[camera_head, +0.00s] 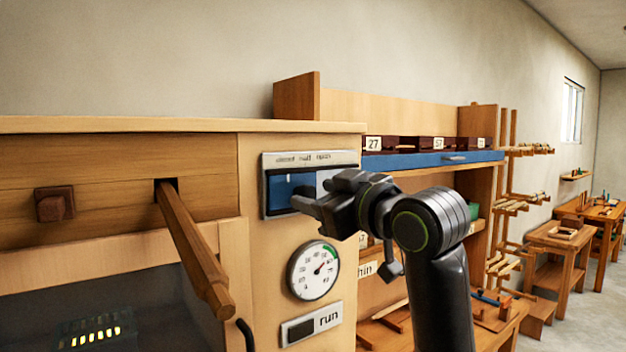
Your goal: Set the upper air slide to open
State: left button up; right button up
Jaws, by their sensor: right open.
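The upper air slide panel (310,159) is a pale grey plate on the wooden cabinet's front. Small blurred lettering above its window seems to read closed, half and open. A blue slide face (286,186) shows in the left of the window. My right gripper (314,193) is open in front of the panel's right part and hides the window there. I cannot tell whether its fingers touch the slide, nor exactly where the slide's knob stands. My left gripper is out of view.
A wooden lever (193,250) juts out from the cabinet at left, near a dark square knob (54,204). Shelving with a blue ledge (430,160) stands at right behind my arm.

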jog(key=shift+x, duration=1)
jog(key=shift+d, duration=0.1)
grip_shut()
